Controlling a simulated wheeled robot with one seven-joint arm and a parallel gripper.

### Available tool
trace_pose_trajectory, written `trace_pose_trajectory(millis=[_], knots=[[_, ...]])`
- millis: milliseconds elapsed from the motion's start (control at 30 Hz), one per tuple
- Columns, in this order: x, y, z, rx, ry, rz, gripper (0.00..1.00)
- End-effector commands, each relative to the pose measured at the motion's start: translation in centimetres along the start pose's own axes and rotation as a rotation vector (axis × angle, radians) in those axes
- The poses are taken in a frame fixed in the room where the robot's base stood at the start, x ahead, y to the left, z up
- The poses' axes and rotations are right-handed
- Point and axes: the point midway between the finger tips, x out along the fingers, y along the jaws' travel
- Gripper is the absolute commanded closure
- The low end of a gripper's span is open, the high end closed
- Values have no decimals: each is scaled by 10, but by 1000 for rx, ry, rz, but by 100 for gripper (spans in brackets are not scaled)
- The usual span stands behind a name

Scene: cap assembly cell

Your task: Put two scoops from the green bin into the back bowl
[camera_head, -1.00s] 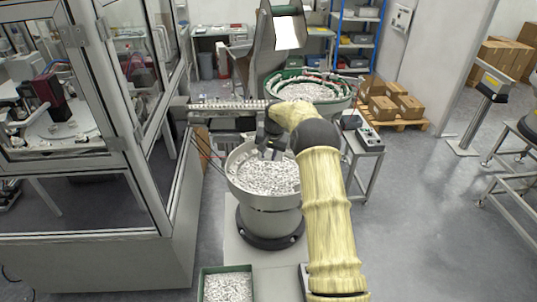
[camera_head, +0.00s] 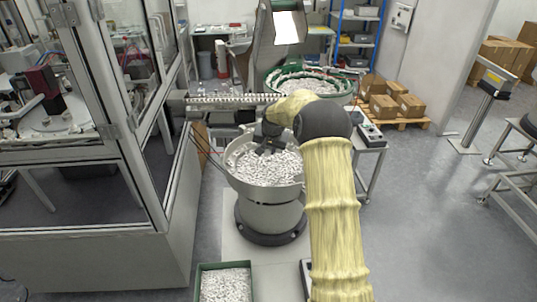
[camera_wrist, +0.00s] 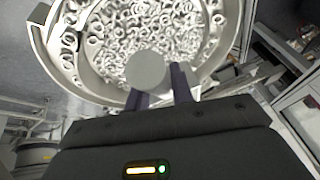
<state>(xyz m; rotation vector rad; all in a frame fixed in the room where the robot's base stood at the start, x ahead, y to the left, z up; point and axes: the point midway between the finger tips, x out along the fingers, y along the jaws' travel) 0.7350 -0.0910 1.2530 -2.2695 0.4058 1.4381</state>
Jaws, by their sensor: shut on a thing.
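The green bin (camera_head: 203,286) stands low at the front, filled with small white parts. The back bowl (camera_head: 349,92), with a green inner edge, stands farthest away and holds white parts. My gripper (camera_head: 268,148) is over the nearer metal bowl (camera_head: 240,187), which also holds many white parts. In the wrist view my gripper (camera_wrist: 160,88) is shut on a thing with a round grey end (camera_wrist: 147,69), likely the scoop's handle. The rest of it is hidden, so I cannot tell whether it carries parts. The nearer bowl's rim and ring-shaped parts show beyond it (camera_wrist: 85,72).
A linear track (camera_head: 225,100) runs from the bowls to the glazed machine frame at left. A grey hopper (camera_head: 275,45) rises behind the back bowl. A small stand with a control box (camera_head: 369,134) is at right. Open floor lies farther right.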

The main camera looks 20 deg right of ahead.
Motion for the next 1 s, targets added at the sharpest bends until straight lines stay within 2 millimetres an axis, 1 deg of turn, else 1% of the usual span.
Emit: trace_pose_trajectory(millis=[33,300,500,767,1000], knots=[[6,1,4,-3,15,-3,100],[9,2,8,-13,80,-11,100],[7,3,10,-16,115,-17,100],[4,2,10,-17,122,-18,100],[6,1,12,-11,122,-14,100]])
